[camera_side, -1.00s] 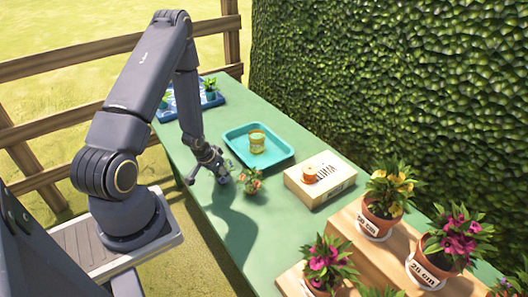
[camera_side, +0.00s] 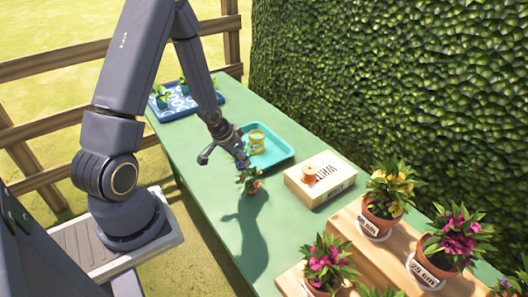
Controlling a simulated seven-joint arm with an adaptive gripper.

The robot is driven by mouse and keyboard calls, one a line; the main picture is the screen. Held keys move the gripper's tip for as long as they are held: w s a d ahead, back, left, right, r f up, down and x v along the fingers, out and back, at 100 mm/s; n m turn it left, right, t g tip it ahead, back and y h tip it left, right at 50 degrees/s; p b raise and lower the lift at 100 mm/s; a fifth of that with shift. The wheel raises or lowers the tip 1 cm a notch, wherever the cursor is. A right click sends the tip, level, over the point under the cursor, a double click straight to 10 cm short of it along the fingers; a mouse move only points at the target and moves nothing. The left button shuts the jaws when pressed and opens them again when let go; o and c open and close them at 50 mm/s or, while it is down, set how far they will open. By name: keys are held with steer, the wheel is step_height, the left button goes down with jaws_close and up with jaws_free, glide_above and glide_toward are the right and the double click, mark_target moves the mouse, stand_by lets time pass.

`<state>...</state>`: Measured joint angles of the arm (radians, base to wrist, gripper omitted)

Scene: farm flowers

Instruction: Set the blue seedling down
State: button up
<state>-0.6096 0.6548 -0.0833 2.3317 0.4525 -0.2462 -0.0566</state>
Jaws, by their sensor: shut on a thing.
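Little of the seedling shows behind the fingers. Directly below and close to the fingertips is a small leafy plant with orange-pink blooms (camera_side: 249,183); I cannot tell if they touch. A yellow tin (camera_side: 257,145) stands in the turquoise tray. A blue patterned tray (camera_side: 185,108) at the far end holds green seedlings in blue pots (camera_side: 162,99), partly hidden by my arm.
A pale box (camera_side: 330,184) with an orange spool (camera_side: 309,172) on it lies right of the turquoise tray. Wooden steps (camera_side: 350,230) with several potted flowers fill the front right. A hedge lines the right side. The green table's near left part (camera_side: 215,205) is bare.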

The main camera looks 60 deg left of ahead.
steer(key=w+d+f+m+h, duration=0.1)
steer(key=w+d+m, duration=0.15)
steer(key=d, duration=0.75)
steer(key=w+d+f+m+h, duration=0.1)
steer(key=d+m, duration=0.3)
steer(key=d, duration=0.5)
steer(key=shift+g, duration=0.3)
steer(key=f, duration=0.6)
steer(key=shift+s+d+f, duration=0.15)
steer(key=shift+d+f, duration=0.2)
steer(key=shift+f, duration=0.3)
steer(key=shift+f, duration=0.1)
steer(key=o, duration=1)
